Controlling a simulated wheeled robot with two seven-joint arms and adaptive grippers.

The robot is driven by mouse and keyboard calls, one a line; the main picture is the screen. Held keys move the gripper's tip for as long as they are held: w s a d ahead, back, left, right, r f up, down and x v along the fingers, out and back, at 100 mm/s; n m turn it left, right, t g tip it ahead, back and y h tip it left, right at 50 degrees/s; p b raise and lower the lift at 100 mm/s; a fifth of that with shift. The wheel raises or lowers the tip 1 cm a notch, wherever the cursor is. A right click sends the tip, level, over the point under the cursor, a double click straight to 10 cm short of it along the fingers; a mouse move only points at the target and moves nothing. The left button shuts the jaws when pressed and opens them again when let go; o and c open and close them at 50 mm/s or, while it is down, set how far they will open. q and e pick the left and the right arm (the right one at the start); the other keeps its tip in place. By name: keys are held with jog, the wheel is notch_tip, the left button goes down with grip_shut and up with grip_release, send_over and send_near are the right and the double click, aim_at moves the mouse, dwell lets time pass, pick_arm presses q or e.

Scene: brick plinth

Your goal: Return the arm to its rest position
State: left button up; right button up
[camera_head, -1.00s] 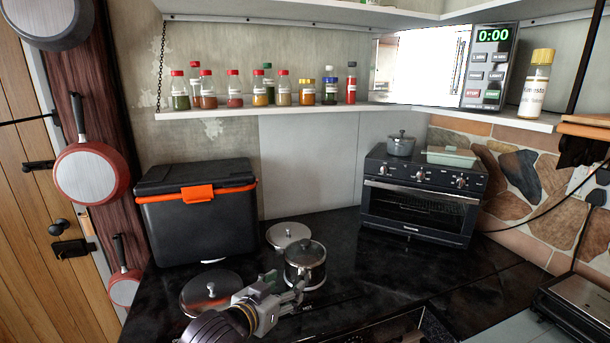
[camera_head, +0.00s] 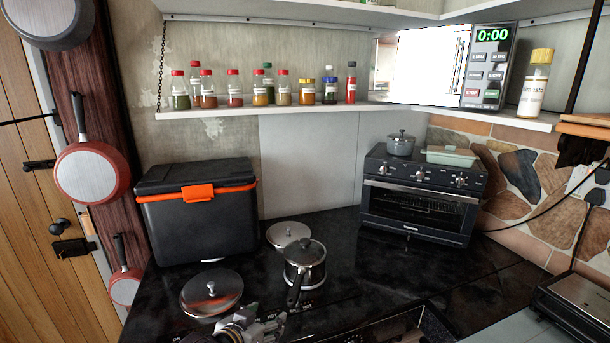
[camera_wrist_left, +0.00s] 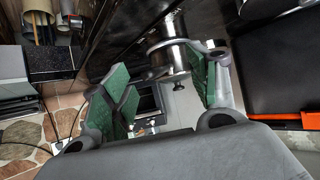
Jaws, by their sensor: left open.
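My left gripper (camera_head: 262,330) is at the bottom edge of the head view, below and in front of a small steel pot (camera_head: 304,273) with a lid and a black handle. The gripper is open. In the left wrist view its green-padded fingers (camera_wrist_left: 165,92) stand apart, with nothing held between them. A steel vessel (camera_wrist_left: 168,60) shows beyond the fingers there, apart from them. Most of my left arm is out of the head view. My right gripper is not in view.
A wide steel lidded pan (camera_head: 211,294) is left of the pot, and a round lid (camera_head: 288,233) lies behind it. A black cooler (camera_head: 200,222) and a toaster oven (camera_head: 415,213) stand at the back. The dark counter (camera_head: 400,277) is clear right of the pot.

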pick_arm(q)
jog(key=s+a+f+n+g+y, duration=0.1)
jog(key=s+a+f+g+y, duration=0.1)
jog(key=s+a+f+g, duration=0.4)
jog(key=s+a+f+n+g+y, duration=0.1)
jog(key=s+a+f+y, duration=0.1)
jog(key=s+a+f, duration=0.75)
jog(key=s+d+f+g, duration=0.1)
jog(key=s+f, duration=0.2)
jog(key=f, duration=1.4)
jog(key=s+d+f+g, duration=0.1)
jog(key=s+d+f, duration=0.15)
jog(key=f, duration=1.35)
jog(key=s+a+f, duration=0.2)
jog(key=s+f, duration=0.8)
jog(key=s, duration=0.1)
jog(key=s+a+f, duration=0.2)
jog(key=s+f, duration=0.8)
jog(key=s, duration=0.1)
jog(key=shift+s+a+g, duration=0.35)
jog(key=shift+s+g, duration=0.05)
jog(key=shift+c, duration=0.3)
